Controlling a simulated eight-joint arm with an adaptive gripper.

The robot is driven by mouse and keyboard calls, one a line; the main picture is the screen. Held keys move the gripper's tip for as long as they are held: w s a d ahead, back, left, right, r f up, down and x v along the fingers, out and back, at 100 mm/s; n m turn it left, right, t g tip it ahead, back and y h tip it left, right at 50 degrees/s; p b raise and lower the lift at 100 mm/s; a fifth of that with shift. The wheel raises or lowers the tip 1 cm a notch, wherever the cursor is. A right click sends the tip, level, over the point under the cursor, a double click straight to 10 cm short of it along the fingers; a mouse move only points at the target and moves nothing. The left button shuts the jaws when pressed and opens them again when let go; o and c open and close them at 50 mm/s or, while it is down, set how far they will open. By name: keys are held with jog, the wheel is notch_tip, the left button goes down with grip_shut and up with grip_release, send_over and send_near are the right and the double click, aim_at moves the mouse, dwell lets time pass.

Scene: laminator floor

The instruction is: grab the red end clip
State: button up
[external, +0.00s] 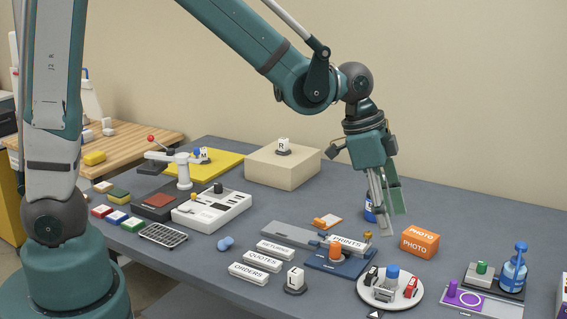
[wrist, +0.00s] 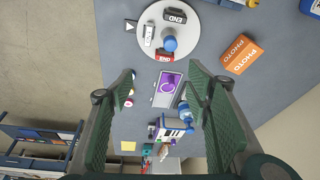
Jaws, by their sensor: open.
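The red end clip (external: 410,287) sits on the right side of a round white plate (external: 394,305) near the table's front right. In the wrist view the red clip (wrist: 165,57) lies at the plate's lower edge, with white END lettering. A black END clip (wrist: 175,16), a white clip (wrist: 148,36) and a blue-topped piece (wrist: 169,43) share the plate. My gripper (external: 386,218) is open and empty, pointing down above the table behind the plate. In the wrist view its fingers (wrist: 161,70) are spread wide, with the red clip beyond their tips.
An orange PHOTO box (external: 420,242) stands behind the plate. An orange-topped piece on a blue base (external: 335,252) is left of the plate.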

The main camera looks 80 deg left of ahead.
jog(key=m+g, duration=0.1)
jog(key=m, duration=0.1)
send_near(412, 282)
jog(key=shift+w+a+f+h, duration=0.25)
jog(key=shift+a+f+h, duration=0.05)
jog(key=shift+f, duration=0.1)
jog(key=shift+x, duration=1.3)
jog(key=shift+f, duration=0.1)
jog(key=shift+x, duration=2.5)
jog(key=shift+s, duration=0.1)
jog(key=shift+c, duration=0.3)
jog(key=c, duration=0.7)
